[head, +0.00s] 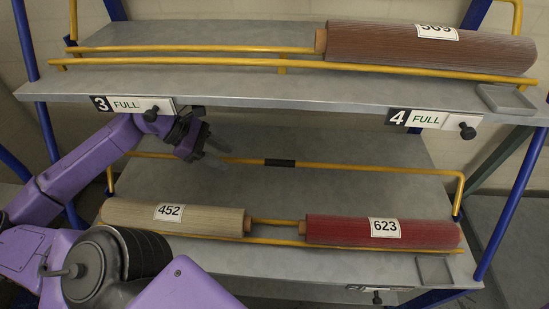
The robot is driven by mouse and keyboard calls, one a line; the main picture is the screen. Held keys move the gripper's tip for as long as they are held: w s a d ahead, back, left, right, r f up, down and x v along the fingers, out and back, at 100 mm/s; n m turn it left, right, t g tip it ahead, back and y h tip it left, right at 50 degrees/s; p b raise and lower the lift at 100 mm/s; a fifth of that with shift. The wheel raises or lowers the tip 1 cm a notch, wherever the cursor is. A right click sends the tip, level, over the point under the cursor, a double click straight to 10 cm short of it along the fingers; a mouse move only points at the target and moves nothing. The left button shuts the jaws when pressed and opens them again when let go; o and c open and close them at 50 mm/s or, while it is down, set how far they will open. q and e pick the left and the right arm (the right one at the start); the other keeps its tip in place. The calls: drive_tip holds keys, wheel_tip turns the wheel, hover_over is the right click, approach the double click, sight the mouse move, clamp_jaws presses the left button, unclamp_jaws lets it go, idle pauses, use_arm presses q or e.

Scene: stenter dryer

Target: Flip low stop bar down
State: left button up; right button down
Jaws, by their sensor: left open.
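The low stop bar (350,167) is a yellow bar with a black grip sleeve (280,162) at its middle. It spans the lower shelf (345,188) behind the rolls, and its bent ends come down at the shelf's sides. It appears to stand up above the shelf. My left gripper (214,153) is open and empty, under the upper shelf's front edge. Its fingertips overlap the bar in the picture, left of the black sleeve; I cannot tell whether they touch it. My right gripper is not in view.
A beige roll 452 (190,219) and a red roll 623 (375,231) lie along the lower shelf's front. The upper shelf (250,83) carries a brown roll (420,48) and has knobs (467,131) on its front edge. Blue posts (512,205) flank the rack.

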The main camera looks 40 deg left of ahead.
use_arm(q)
approach(277, 161)
drive_tip(key=x, duration=0.5)
drive_tip(key=shift+s+a, duration=0.1)
drive_tip(key=b+x, duration=0.1)
drive_tip(key=x, duration=0.1)
drive_tip(key=shift+w+d+f, duration=0.15)
drive_tip(key=shift+w+d, duration=0.05)
drive_tip(key=shift+w+d+f, duration=0.15)
drive_tip(key=shift+d+f, duration=0.05)
clamp_jaws()
